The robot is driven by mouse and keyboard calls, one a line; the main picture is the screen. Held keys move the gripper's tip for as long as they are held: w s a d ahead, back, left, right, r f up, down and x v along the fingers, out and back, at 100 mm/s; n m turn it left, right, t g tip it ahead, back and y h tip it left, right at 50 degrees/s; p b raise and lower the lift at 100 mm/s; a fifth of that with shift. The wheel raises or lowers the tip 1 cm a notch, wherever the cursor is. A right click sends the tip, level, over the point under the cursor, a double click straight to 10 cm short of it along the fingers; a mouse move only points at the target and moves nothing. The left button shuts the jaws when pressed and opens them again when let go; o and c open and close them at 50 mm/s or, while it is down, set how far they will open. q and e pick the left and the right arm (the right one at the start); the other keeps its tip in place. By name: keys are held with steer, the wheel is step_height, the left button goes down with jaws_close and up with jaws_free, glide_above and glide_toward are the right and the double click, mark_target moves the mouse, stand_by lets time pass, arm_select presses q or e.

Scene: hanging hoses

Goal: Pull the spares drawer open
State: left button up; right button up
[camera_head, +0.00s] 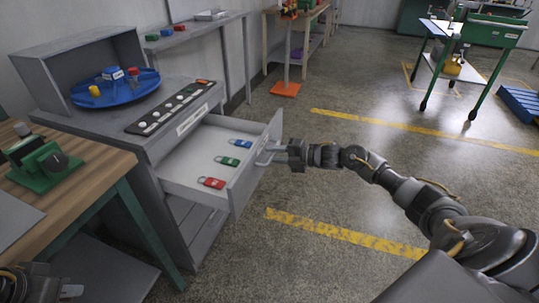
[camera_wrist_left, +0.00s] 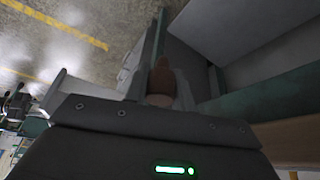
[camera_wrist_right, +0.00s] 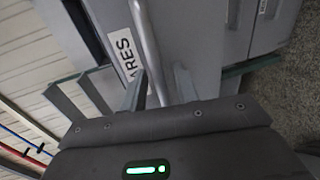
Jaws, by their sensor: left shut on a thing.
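The spares drawer (camera_head: 192,178) stands well out of the grey cabinet, with red, green and blue padlocks lying inside. In the right wrist view its front carries a label (camera_wrist_right: 124,52) partly reading "ARES" and a bar handle (camera_wrist_right: 146,45). My right gripper (camera_head: 272,155) is at the drawer front. Its fingers (camera_wrist_right: 160,90) stand apart on either side of the handle, with a gap showing. My left gripper (camera_head: 72,291) is at the bottom left of the head view. It is shut on a brown, rounded thing (camera_wrist_left: 163,82), mostly hidden by the gripper.
A blue turntable (camera_head: 120,90) with small items sits on the cabinet (camera_head: 45,75). A wooden bench (camera_head: 85,185) with a green device (camera_head: 42,165) stands at left. Open floor (camera_head: 330,190) with yellow lines lies right of the drawer.

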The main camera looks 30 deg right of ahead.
arm_select(q)
steer(key=shift+r, duration=0.25)
arm_select(e)
steer(key=v, duration=1.1)
steer(key=shift+s, duration=0.1)
